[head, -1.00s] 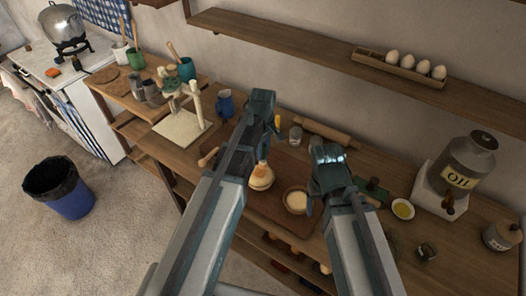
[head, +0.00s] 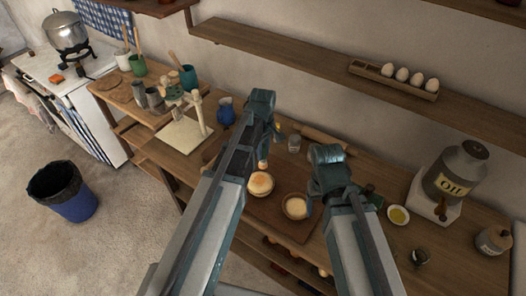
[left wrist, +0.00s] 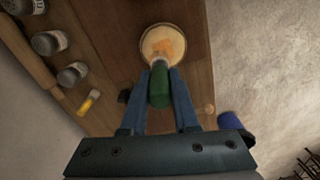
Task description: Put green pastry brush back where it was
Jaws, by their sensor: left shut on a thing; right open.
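The green pastry brush (left wrist: 159,88) is between the fingers of my left gripper (left wrist: 160,78), which is shut on its green handle. Its pale bristle end points at a round pie (left wrist: 150,39) with an orange patch on top. I cannot tell whether the bristles touch it. In the head view the pie (head: 260,184) lies on a dark board, below my left gripper (head: 274,135); the brush handle is mostly hidden there. My right gripper (head: 310,204) is open and empty, near a small bowl (head: 295,207); its arm hides much of it.
A wooden stand (head: 188,130), blue jug (head: 226,109) and teal cup (head: 188,76) are left on the counter. A jar (head: 294,144) and rolling pin (head: 326,139) lie behind the pie. A shelf (head: 290,61) crosses above.

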